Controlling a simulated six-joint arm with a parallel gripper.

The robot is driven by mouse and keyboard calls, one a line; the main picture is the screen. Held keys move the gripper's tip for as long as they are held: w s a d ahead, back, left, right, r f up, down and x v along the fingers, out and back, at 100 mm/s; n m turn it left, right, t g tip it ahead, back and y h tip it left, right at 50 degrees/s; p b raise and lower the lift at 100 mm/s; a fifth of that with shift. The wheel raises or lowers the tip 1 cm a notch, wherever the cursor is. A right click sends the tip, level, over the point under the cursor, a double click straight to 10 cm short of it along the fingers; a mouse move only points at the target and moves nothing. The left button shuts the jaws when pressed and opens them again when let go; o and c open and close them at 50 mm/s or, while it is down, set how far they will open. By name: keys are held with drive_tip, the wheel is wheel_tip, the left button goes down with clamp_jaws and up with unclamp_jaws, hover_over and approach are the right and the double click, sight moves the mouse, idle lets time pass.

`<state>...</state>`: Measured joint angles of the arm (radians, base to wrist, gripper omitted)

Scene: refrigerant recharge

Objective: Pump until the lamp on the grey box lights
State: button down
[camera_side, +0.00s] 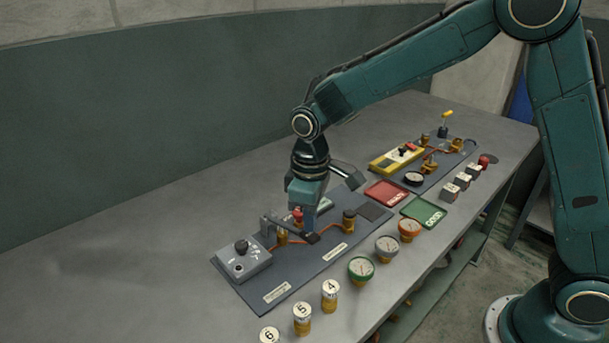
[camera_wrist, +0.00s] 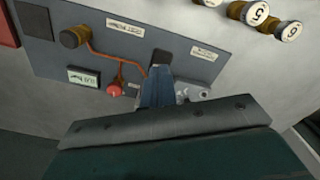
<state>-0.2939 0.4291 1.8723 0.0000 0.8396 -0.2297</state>
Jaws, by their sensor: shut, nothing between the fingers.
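The grey box (camera_side: 243,262) sits at the left end of a dark panel, with a black knob on top. I cannot make out a lit lamp on it. In the wrist view the box (camera_wrist: 204,93) is mostly hidden behind my gripper. A grey lever with a black end pad (camera_side: 312,239) reaches across the panel beside the box. My gripper (camera_side: 309,231) is shut and empty, pointing down, with its tips at or just above this pad. In the wrist view the gripper (camera_wrist: 158,80) meets the black pad (camera_wrist: 161,57); I cannot tell whether they touch.
A red knob (camera_wrist: 114,90), a small display (camera_wrist: 84,77) and a brass fitting (camera_side: 349,219) joined by orange piping are close by. Several gauges (camera_side: 361,269) and numbered canisters (camera_side: 302,318) line the front edge. Red (camera_side: 386,193) and green (camera_side: 424,212) trays lie right. The table's left is clear.

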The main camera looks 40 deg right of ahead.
sight(310, 235)
drive_tip(key=shift+f, duration=2.4)
drive_tip(key=shift+r, duration=2.65)
drive_tip(key=shift+f, duration=0.2)
